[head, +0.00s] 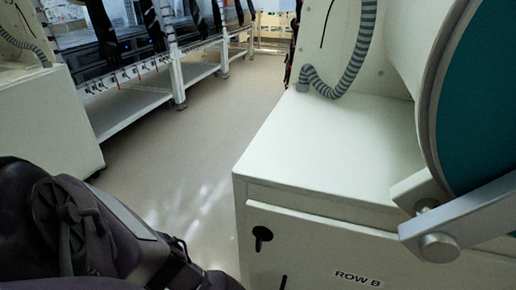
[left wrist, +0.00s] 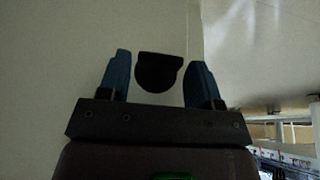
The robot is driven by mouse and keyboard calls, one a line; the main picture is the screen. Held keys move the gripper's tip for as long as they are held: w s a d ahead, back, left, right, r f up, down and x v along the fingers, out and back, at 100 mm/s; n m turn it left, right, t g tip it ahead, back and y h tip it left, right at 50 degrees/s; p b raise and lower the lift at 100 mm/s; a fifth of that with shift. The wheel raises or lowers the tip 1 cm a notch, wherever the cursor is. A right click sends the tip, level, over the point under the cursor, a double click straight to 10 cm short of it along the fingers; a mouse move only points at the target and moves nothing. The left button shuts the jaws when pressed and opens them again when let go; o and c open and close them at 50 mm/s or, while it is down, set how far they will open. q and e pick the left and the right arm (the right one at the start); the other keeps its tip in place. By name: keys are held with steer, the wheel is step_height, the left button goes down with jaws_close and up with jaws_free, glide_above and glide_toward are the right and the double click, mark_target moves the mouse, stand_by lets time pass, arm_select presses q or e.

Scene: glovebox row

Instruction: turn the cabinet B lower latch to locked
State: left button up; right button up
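A pale cabinet marked ROW B (head: 320,262) stands at the right in the head view. A black latch (head: 262,236) sits on its front near the upper left corner. A second dark piece (head: 284,282) shows at the bottom edge, mostly cut off. My left arm comes in at the lower left of the head view, its fingers out of frame. In the left wrist view my left gripper (left wrist: 160,62) is open, with blue fingers either side of a black rounded knob (left wrist: 159,72), with gaps on both sides. I cannot tell which latch this is. My right gripper is not in view.
A round teal door (head: 485,110) with a metal hinge arm (head: 470,215) stands above the cabinet top at the right. A grey ribbed hose (head: 350,75) rises from the top. Open floor (head: 190,150) lies left of the cabinet, with white racks (head: 150,95) beyond.

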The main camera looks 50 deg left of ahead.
arm_select(q)
steer(key=c, duration=0.6)
